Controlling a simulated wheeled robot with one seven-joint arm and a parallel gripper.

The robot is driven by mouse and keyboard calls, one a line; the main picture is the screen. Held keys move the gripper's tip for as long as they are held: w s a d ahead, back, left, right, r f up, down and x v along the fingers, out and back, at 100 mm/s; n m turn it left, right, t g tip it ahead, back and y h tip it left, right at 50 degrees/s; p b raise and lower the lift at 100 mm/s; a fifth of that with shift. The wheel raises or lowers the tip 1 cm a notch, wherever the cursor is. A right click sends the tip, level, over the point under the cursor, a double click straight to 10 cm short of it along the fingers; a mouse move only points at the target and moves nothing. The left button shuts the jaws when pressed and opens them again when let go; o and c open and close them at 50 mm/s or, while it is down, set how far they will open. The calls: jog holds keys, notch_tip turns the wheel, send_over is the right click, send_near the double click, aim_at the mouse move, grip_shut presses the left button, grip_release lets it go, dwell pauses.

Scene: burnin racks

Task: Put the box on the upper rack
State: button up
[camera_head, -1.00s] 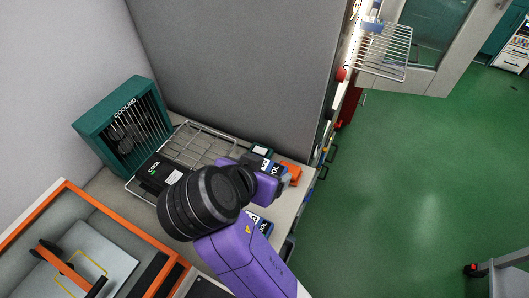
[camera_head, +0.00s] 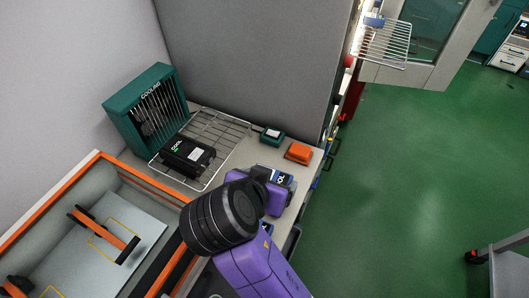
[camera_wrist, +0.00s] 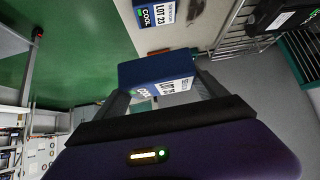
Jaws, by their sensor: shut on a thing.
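My gripper (camera_wrist: 160,88) is shut on a dark blue box (camera_wrist: 155,70) with a white label, gripped between the two fingers. In the head view the held box (camera_head: 281,176) shows beyond my purple wrist, over the counter's right part, apart from the racks. A wire rack (camera_head: 232,130) stands on the counter, with a black box (camera_head: 187,155) on it. Another wire rack (camera_head: 398,46) sits higher at the upper right, with a small blue item (camera_head: 374,20) at its back. Another blue labelled box (camera_wrist: 158,12) lies on the counter in the wrist view.
A teal cooling fan unit (camera_head: 146,108) stands left of the counter rack. An orange-edged bin (camera_head: 77,172) is at the lower left. The green floor (camera_head: 410,180) at right is largely clear.

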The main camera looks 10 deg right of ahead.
jog(key=s+d+f+n+y, duration=0.1)
jog(key=d+f+n+y, duration=0.1)
jog(key=d+f, duration=0.5)
jog(key=s+d+f+n+t+y, duration=0.1)
jog(key=s+d+f+n+y, duration=0.1)
jog(key=d+f+n, duration=0.2)
jog(key=d+f, duration=0.3)
jog(key=f, duration=0.4)
jog(key=shift+s+d+f, duration=0.2)
jog(key=shift+d+f, duration=0.15)
jog(key=shift+f, duration=0.05)
